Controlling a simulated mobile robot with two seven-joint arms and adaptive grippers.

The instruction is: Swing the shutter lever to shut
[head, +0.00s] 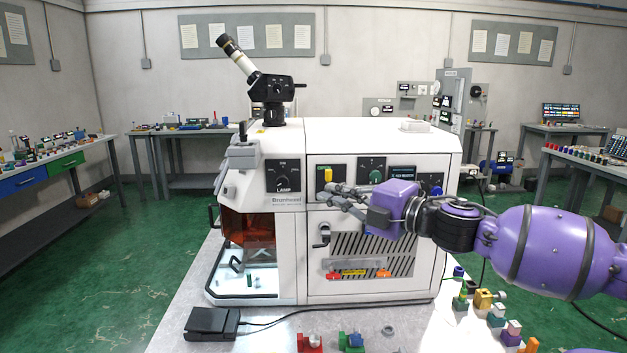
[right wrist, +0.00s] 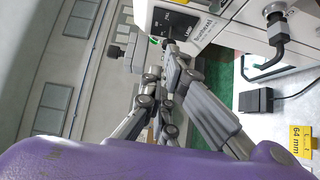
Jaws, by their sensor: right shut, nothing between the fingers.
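A short yellow lever (head: 328,174) stands upright on a dark panel on the front of the white machine (head: 380,140). It looks like the shutter lever, but I cannot read its label. My right gripper (head: 334,188) is shut and empty, its fingertips just below the yellow lever in the head view. I cannot tell whether they touch it. In the right wrist view, the closed fingers (right wrist: 172,62) point toward the machine front near the LAMP panel (right wrist: 176,25); the yellow lever is not visible there. My left gripper is not in view.
A crank handle (head: 322,237) sticks out below the panels; it also shows in the right wrist view (right wrist: 277,27). A dark pedal box (head: 212,322) lies at the table's front left. Several coloured parts stand at the right. The table's front middle is partly clear.

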